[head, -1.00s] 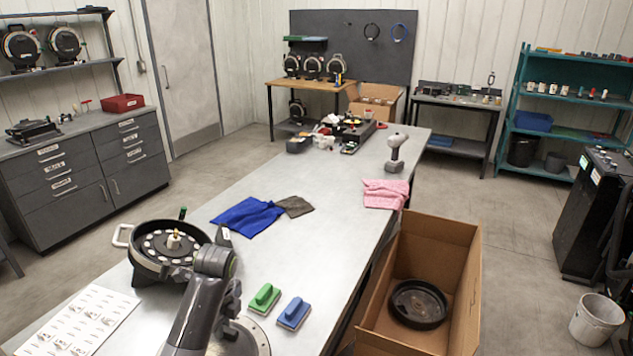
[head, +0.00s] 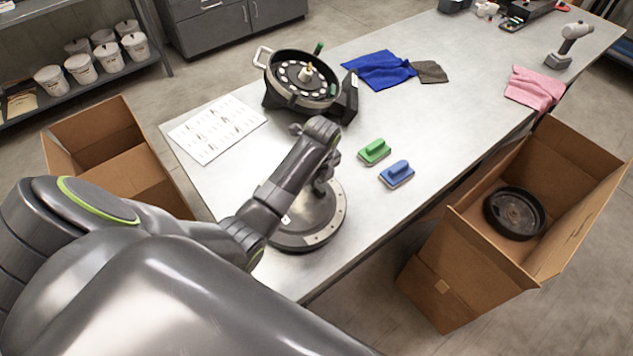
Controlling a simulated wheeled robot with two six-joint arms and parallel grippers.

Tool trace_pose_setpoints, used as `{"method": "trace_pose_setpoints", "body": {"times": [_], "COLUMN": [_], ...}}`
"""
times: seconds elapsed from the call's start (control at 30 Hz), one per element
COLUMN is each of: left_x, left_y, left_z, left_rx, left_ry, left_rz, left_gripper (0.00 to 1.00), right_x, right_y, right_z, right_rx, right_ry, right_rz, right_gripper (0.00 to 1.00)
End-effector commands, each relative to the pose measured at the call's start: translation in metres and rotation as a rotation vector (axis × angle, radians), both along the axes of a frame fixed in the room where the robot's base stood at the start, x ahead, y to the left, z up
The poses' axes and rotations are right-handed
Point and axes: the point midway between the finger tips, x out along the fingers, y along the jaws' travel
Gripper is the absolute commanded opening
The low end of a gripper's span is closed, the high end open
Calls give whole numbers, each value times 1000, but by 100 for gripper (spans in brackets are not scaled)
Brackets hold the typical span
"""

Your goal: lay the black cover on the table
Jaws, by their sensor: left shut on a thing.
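A round dark cover (head: 320,222) with a paler metallic rim is at the near part of the grey table (head: 450,105). My left arm reaches in from the left, and its gripper (head: 322,187) points down at the cover's upper side, shut on it. The wrist and forearm hide part of the cover and the jaws. I cannot tell whether the cover touches the table or hangs just above it. The open seed meter (head: 302,78), with a ring of pale round spots, stands behind it. My right gripper is not in view.
A green block (head: 374,151) and a blue block (head: 397,173) lie right of the cover. A printed sheet (head: 217,128) lies left. Blue (head: 380,70) and pink (head: 535,88) cloths lie farther back. A cardboard box (head: 470,255) at right holds a black round part (head: 515,213).

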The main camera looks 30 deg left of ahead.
Motion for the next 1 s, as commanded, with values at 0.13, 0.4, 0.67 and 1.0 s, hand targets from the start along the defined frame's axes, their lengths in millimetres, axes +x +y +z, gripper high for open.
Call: {"method": "trace_pose_setpoints", "body": {"times": [0.13,0.4,0.67,1.0], "left_x": [0,0,0,0], "left_y": [0,0,0,0], "left_z": [-18,-26,-27,-27], "left_rx": [0,0,-1,-1], "left_ry": [4,0,1,1], "left_rz": [0,0,0,0], "left_gripper": [0,0,28,38], "right_x": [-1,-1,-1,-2], "right_y": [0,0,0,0], "right_z": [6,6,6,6], "right_rx": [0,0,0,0], "right_ry": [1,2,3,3], "right_rz": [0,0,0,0], "right_gripper": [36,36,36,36]}}
